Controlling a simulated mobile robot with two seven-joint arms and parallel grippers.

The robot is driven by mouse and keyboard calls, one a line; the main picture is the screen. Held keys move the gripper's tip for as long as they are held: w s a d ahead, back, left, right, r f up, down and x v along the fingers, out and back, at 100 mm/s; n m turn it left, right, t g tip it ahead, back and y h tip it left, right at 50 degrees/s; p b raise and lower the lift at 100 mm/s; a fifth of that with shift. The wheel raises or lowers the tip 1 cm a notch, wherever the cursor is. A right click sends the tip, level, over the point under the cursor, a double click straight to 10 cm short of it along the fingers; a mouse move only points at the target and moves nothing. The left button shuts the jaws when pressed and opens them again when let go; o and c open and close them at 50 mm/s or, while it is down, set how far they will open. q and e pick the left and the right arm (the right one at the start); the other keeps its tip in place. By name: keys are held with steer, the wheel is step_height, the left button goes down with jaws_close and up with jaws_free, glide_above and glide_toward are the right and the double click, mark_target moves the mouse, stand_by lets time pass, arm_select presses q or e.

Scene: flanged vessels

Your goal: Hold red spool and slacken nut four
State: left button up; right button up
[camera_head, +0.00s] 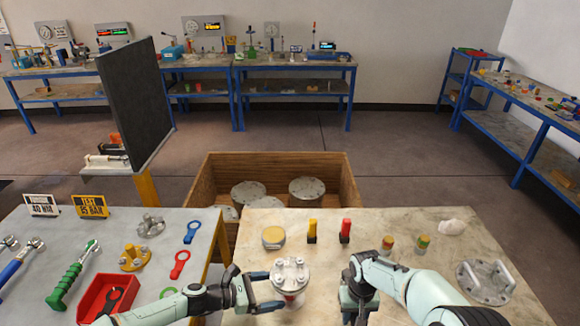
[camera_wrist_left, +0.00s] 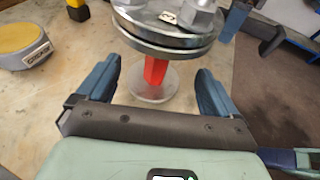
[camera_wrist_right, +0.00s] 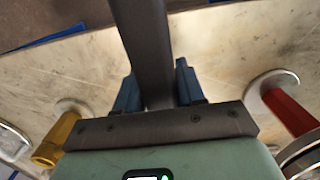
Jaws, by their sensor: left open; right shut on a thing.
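The red spool (camera_head: 291,299) stands upright on the table, with a round metal flange (camera_head: 290,272) and large nuts on top. My right gripper (camera_head: 358,296), right of the spool, is shut on a dark grey bar (camera_wrist_right: 145,40). I cannot make out nut four.
A tin (camera_head: 273,237) and handled lid (camera_head: 486,281) lie on the table. Behind is a wooden crate (camera_head: 280,160); left, a tool table (camera_head: 60,240).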

arm_select(q)
steer(key=shift+x, duration=2.7)
steer(key=shift+a+f, duration=0.1)
steer(key=c, duration=1.5)
